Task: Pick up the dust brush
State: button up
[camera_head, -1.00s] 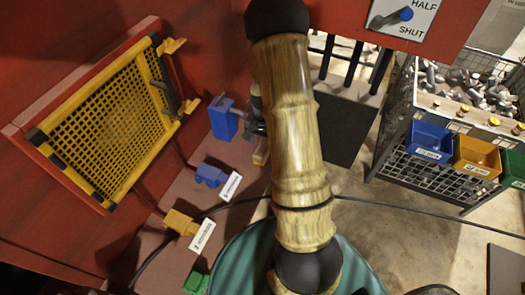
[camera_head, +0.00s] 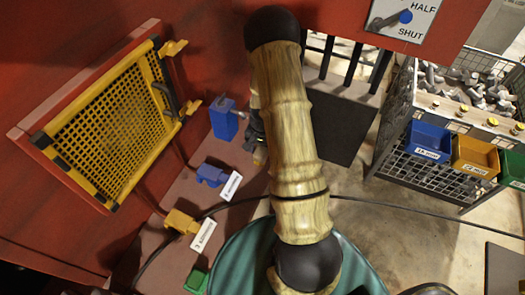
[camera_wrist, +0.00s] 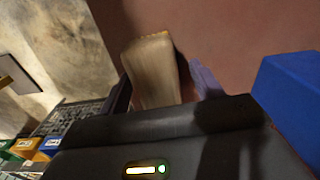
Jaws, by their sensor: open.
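The dust brush appears to be the tan, pale-bristled block (camera_wrist: 152,72) in the wrist view, lying on the red-brown ledge just beyond the dark gripper body. In the head view only a small tan bit (camera_head: 260,156) shows beside my arm; the rest is hidden. My gripper (camera_head: 254,130) is mostly behind my wooden-looking arm in the head view. In the wrist view my gripper (camera_wrist: 162,95) is open, with a dark finger left of the brush and a blurred purplish shape on its right. I cannot tell whether either touches it.
A blue block (camera_head: 224,120) stands left of my gripper and shows close on the right in the wrist view (camera_wrist: 290,95). Blue (camera_head: 211,174) and yellow (camera_head: 181,221) fittings with tags sit along the ledge. A yellow grille (camera_head: 115,125) is at left, wire crates (camera_head: 430,175) at right.

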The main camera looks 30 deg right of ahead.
jog(key=shift+s, duration=0.15)
jog(key=c, duration=1.1)
jog(key=shift+r, duration=0.1)
notch_tip(320, 180, up, 10)
jog(key=shift+f+b, duration=0.1)
jog(key=shift+b, duration=0.5)
jog(key=o, duration=0.4)
jog(key=shift+c, duration=1.3)
